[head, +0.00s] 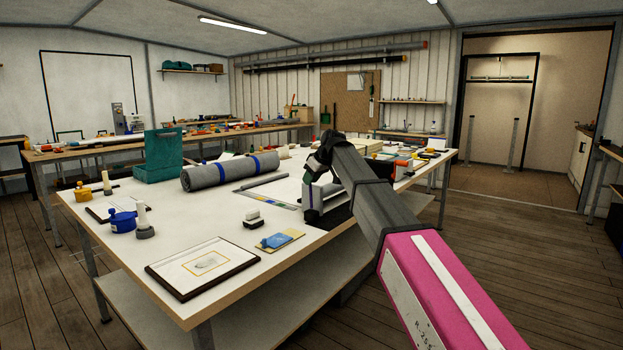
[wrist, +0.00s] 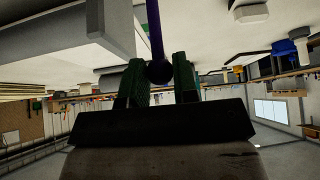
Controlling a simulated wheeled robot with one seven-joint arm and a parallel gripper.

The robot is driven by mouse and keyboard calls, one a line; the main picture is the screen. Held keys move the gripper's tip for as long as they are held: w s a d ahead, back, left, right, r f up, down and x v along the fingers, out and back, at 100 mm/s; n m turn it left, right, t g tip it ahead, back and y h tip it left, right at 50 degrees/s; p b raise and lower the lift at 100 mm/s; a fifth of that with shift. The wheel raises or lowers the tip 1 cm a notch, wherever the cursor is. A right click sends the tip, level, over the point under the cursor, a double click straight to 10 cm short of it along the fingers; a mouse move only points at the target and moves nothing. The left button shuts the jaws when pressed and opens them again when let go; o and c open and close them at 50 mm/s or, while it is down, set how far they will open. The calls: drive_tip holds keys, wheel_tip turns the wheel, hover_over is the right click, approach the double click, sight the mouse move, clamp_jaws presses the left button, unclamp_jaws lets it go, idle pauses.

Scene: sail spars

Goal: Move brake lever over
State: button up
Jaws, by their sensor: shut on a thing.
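The brake lever is a thin dark purple shaft (wrist: 155,28) ending in a round dark knob (wrist: 159,72), close in front of the wrist camera. My gripper (wrist: 160,80) has its two green fingers on either side of this knob and is shut on it. In the head view my gripper (head: 314,170) is over the right part of the big table, just above a grey and white device (head: 314,197). The lever itself is hard to make out there, partly hidden by my gripper and arm.
Open floor (head: 500,240) lies right of the table.

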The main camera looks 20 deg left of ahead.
drive_tip(key=shift+s+d, duration=0.35)
drive_tip(key=shift+d, duration=0.4)
drive_tip(key=shift+s+d, duration=0.3)
drive_tip(key=shift+d, duration=0.45)
drive_tip(key=shift+d+f, duration=0.1)
drive_tip(key=shift+s+d+f, duration=0.3)
drive_tip(key=shift+d, duration=0.4)
drive_tip(key=shift+s+d+f, duration=0.25)
drive_tip(key=shift+s+d, duration=0.05)
drive_tip(key=shift+d, duration=0.35)
drive_tip(key=shift+s+d+f, duration=0.25)
drive_tip(key=shift+d+f, duration=0.25)
drive_tip(key=shift+d, duration=0.15)
drive_tip(key=shift+s+d+f, duration=0.25)
drive_tip(key=shift+d+f, duration=0.2)
drive_tip(key=shift+d, duration=0.15)
